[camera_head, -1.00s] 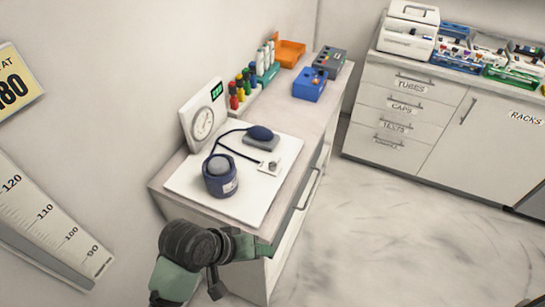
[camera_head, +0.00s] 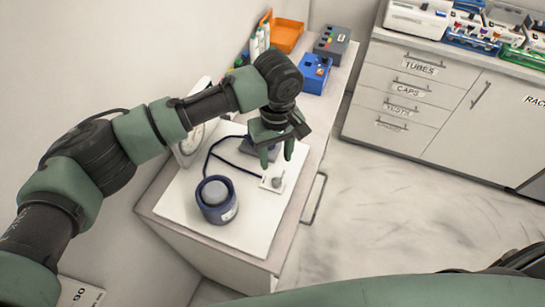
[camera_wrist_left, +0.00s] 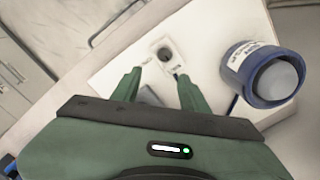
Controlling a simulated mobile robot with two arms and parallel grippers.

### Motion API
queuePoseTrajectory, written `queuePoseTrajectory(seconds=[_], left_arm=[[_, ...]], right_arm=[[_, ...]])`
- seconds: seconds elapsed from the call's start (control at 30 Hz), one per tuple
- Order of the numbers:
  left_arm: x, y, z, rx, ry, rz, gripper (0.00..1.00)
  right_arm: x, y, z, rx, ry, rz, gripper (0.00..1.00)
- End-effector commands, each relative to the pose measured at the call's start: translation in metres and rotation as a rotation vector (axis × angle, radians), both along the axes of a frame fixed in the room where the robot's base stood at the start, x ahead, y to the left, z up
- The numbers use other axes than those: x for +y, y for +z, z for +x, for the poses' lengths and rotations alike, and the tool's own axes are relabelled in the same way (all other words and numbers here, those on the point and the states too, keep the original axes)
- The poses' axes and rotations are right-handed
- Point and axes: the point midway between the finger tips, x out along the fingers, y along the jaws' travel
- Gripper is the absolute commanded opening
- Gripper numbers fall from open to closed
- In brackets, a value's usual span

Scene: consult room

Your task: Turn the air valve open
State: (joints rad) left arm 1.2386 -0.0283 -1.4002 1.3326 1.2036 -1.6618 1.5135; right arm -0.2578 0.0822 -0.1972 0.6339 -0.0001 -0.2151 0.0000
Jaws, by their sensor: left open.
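The air valve is a small grey knob (camera_head: 277,182) on a white square plate, lying on the white board beside the blue cuff (camera_head: 217,208). In the left wrist view the knob (camera_wrist_left: 165,54) shows just beyond the fingertips. My left gripper (camera_head: 277,158) is open and empty, pointing down over the board close to the valve plate. In the left wrist view its fingers (camera_wrist_left: 158,76) are spread, with the plate ahead of them and the cuff (camera_wrist_left: 262,74) to the right. The grey pad behind the plate is partly hidden by the gripper. My right gripper is not seen.
The white board (camera_head: 250,235) lies on a narrow cabinet against the wall. A dark hose curves from the cuff toward the pad. A gauge, partly hidden by my left arm, stands behind. A blue box (camera_head: 313,73) and an orange tray (camera_head: 287,36) sit farther back.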

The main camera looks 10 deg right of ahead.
Motion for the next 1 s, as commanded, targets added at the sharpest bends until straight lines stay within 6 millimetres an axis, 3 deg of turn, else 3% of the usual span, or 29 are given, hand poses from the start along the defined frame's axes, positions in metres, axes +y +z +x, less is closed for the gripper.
queuePoseTrajectory(seconds=[0.3, 0.37, 0.47, 0.7, 0.8, 0.97, 1.0], left_arm=[[0.0, -0.048, -0.002, 0.003, -0.002, 0.0, 0.44], [0.0, -0.056, -0.002, 0.003, -0.002, -0.001, 0.44], [0.0, -0.065, -0.002, 0.002, -0.003, -0.001, 0.44], [0.0, -0.072, -0.002, 0.001, -0.005, -0.002, 0.44], [0.0, -0.072, -0.002, 0.0, -0.005, -0.003, 0.44], [0.0, -0.072, -0.002, 0.0, -0.005, -0.003, 0.03], [0.0, -0.072, -0.002, 0.0, -0.005, -0.003, 0.0]], right_arm=[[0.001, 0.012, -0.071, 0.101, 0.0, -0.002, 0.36], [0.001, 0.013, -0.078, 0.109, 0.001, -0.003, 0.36], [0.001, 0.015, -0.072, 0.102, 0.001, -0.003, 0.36], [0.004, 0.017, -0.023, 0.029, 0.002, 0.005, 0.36], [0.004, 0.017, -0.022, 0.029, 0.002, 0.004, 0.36], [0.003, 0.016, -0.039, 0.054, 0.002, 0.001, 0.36], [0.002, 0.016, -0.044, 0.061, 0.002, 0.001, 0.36]])
